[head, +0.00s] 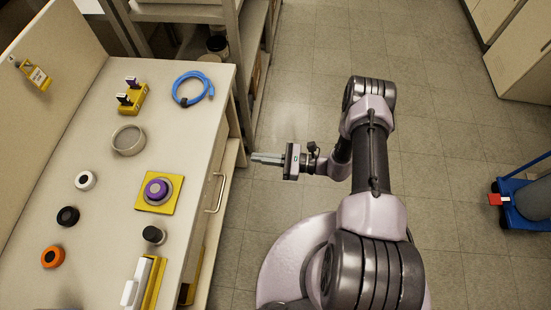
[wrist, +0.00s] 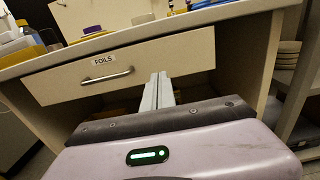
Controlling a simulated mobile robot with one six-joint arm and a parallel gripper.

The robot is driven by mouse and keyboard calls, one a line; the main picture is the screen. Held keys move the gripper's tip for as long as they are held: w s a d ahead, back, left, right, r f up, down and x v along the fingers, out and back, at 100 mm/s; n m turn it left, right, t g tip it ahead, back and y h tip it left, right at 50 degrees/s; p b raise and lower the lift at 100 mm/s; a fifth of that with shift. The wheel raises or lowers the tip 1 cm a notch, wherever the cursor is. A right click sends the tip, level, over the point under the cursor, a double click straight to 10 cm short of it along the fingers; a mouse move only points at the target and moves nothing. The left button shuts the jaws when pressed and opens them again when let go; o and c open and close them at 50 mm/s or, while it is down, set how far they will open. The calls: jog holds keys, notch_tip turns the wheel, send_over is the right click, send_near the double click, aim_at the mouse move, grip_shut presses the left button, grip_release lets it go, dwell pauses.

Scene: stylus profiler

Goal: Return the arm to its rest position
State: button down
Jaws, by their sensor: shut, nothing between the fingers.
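My arm reaches up from my base in the head view, bent over the floor to the right of the bench. My gripper (head: 256,158) points left toward the bench's drawer side, apart from it. Its fingers are together with nothing between them. In the wrist view my gripper (wrist: 158,88) shows its two fingers side by side, in front of a drawer labelled FOILS (wrist: 130,66) with a metal handle (wrist: 107,77).
The bench top (head: 110,190) holds a purple knob on a yellow plate (head: 158,192), a blue cable coil (head: 192,88), a ring (head: 128,140) and several small round pieces. A shelf rack (head: 245,60) stands behind. A blue cart (head: 522,205) is at right. The floor (head: 440,150) between is clear.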

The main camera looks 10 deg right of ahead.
jog(key=s+d+r+n+g+h, duration=0.1)
jog(key=s+r+n+g+h, duration=0.25)
jog(key=r, duration=0.85)
jog(key=r+n+g+h, duration=0.2)
jog(key=r+n+g, duration=0.4)
jog(key=r, duration=0.5)
jog(key=s+d+r+n+t+h, duration=0.4)
jog(key=s+r+n+t+h, duration=0.4)
jog(key=s+r, duration=0.5)
notch_tip(320, 180, up, 4)
jog(key=shift+s+d+f+t+h, duration=0.15)
jog(key=shift+s+f+t+h, duration=0.1)
jog(key=shift+t+h, duration=0.4)
